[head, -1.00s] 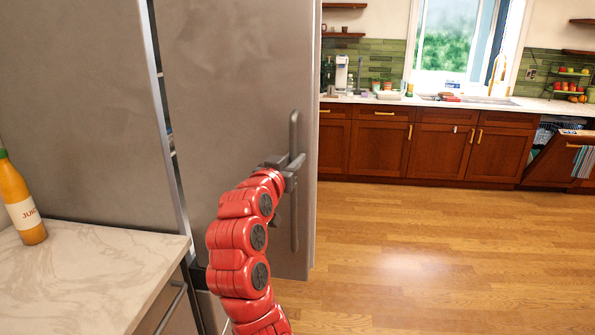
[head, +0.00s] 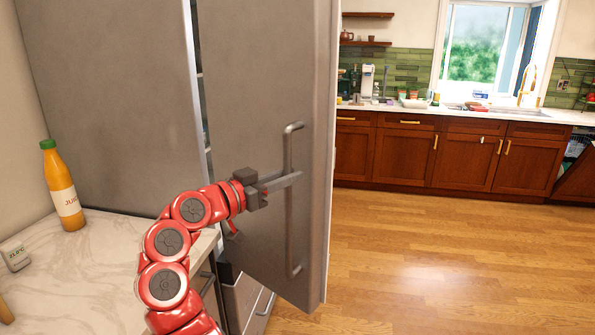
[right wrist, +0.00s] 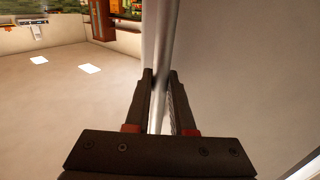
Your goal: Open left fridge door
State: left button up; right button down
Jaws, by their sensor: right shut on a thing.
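The grey fridge door (head: 250,90) stands ajar, swung out toward me, with its lower edge clear of the drawer fronts below. A narrow gap with shelf edges (head: 200,75) shows at its left edge. Its long vertical bar handle (head: 291,225) is near the door's right side. My right gripper (head: 292,182) is shut on the handle at about mid height. In the right wrist view the handle bar (right wrist: 161,45) runs up between the two dark fingers (right wrist: 160,85). My left gripper is not in view. Most of the fridge inside is hidden.
A pale marble counter (head: 110,265) with an orange juice bottle (head: 62,190) stands at the left, close to my right arm. Open wooden floor (head: 430,250) lies to the right. Red-brown cabinets (head: 400,155) and a window are at the back.

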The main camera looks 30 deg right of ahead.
jog(key=shift+v, duration=0.9)
jog(key=shift+a, duration=0.1)
jog(key=c, duration=1)
grip_release()
jog(key=shift+c, duration=0.2)
jog(key=b+v, duration=0.1)
jog(key=v, duration=1.6)
jog(key=shift+a, duration=0.2)
